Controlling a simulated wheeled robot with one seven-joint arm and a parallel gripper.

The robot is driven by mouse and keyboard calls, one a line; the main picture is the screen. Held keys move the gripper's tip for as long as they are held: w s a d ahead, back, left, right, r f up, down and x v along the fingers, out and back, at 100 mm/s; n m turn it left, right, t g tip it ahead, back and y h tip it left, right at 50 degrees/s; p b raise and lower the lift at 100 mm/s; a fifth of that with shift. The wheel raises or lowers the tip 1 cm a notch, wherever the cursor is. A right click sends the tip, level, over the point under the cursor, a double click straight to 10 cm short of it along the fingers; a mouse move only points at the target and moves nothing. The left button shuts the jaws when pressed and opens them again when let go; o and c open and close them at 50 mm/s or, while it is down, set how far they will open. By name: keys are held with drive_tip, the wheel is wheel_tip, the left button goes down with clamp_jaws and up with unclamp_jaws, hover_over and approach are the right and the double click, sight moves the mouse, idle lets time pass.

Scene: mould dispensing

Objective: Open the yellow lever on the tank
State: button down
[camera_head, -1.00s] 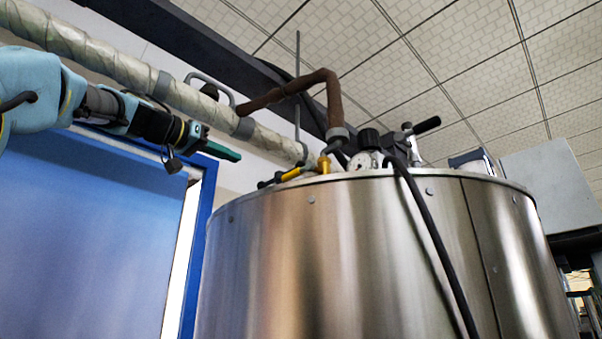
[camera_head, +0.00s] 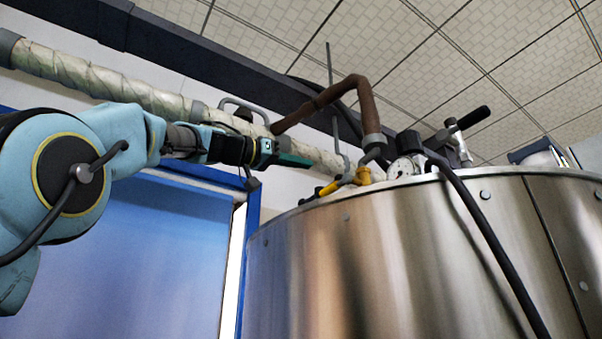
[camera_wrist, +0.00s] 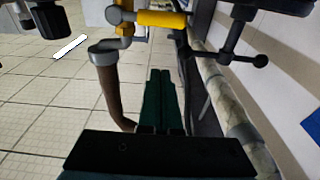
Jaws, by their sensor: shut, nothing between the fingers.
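The yellow lever (camera_head: 331,187) sits on top of the steel tank (camera_head: 400,260), beside a yellow valve fitting (camera_head: 361,176). In the wrist view the yellow lever (camera_wrist: 162,18) is near the top, with a dark rod and ball end to its right. My gripper (camera_head: 308,162) is in the air to the left of the lever and a little above it, apart from it. In the wrist view my gripper's green fingers (camera_wrist: 158,82) are together and empty, pointing up the picture toward the lever.
A brown bent pipe (camera_head: 345,90) rises behind the lever, also near my fingers in the wrist view (camera_wrist: 114,92). A wrapped pipe (camera_head: 110,82) runs behind my arm, above a blue door (camera_head: 160,250).

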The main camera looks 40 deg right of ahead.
drive_tip(key=r+p, duration=0.2)
drive_tip(key=p, duration=0.3)
hover_over(334, 187)
drive_tip(key=w, duration=0.3)
drive_tip(key=shift+a+f+b, duration=0.25)
drive_tip(key=shift+f+b, duration=0.15)
drive_tip(key=shift+f, duration=0.85)
drive_tip(key=shift+a+f+b, duration=0.2)
drive_tip(key=shift+f+b, duration=0.2)
drive_tip(key=shift+f, duration=0.8)
drive_tip(key=shift+a+f, duration=0.1)
drive_tip(key=shift+f+n+b, duration=0.15)
drive_tip(key=shift+n+b, duration=0.25)
drive_tip(key=shift+b, duration=0.25)
